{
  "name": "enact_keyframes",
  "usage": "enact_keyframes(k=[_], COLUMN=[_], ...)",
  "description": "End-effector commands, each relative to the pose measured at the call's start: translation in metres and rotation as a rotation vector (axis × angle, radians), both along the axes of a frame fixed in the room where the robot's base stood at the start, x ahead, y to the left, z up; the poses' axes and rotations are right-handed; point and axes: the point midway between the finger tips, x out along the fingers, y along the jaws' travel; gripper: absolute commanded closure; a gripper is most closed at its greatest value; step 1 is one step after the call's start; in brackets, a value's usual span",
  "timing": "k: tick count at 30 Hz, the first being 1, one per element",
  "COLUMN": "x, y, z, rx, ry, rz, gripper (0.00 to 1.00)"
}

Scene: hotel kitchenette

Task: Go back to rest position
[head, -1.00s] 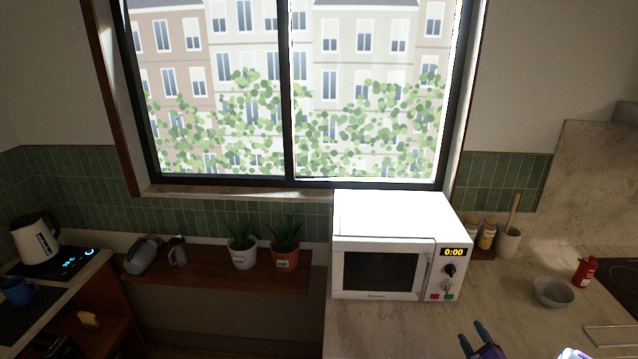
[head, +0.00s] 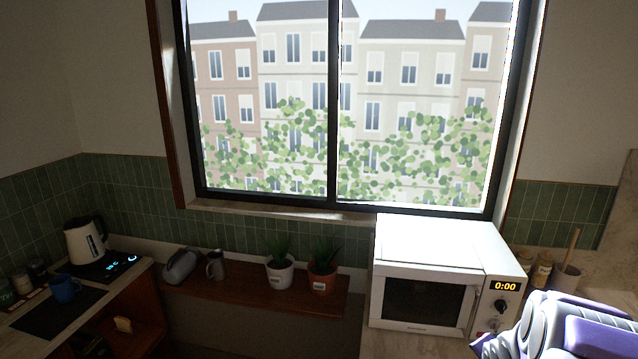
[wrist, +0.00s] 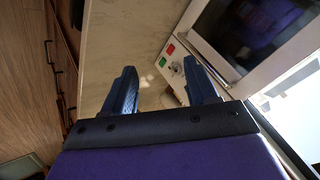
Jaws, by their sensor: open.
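My gripper (wrist: 158,85) shows in the wrist view with its two dark blue fingers apart and nothing between them. Beyond the fingers are the marble-look counter and the front of the white microwave (wrist: 238,72), with its knob and red and green buttons. In the head view my purple and white arm fills the lower right corner, in front of the right side of the microwave (head: 425,245). The gripper's fingers are not visible in the head view.
The counter (wrist: 130,35) runs beside wooden cabinets and floor (wrist: 25,80). A low shelf (head: 235,293) holds two potted plants (head: 280,272). A kettle (head: 85,241) and blue mug (head: 64,289) stand at the left. Jars and a utensil pot (head: 565,277) stand behind my arm.

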Motion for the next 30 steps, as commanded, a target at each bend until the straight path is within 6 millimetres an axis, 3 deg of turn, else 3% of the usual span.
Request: enact_keyframes(k=[5, 11, 17, 24, 30], x=[-0.039, -0.099, -0.175, -0.278, -0.348], y=[0.051, 0.109, 0.17, 0.237, 0.271], z=[0.023, 0.041, 0.053, 0.061, 0.065], rx=[-0.091, -0.147, -0.158, -0.125, -0.084], ry=[0.183, 0.389, 0.58, 0.772, 0.869], rz=[0.126, 0.298, 0.515, 0.83, 1.058], gripper=[0.42, 0.42, 0.42, 0.42, 0.42])
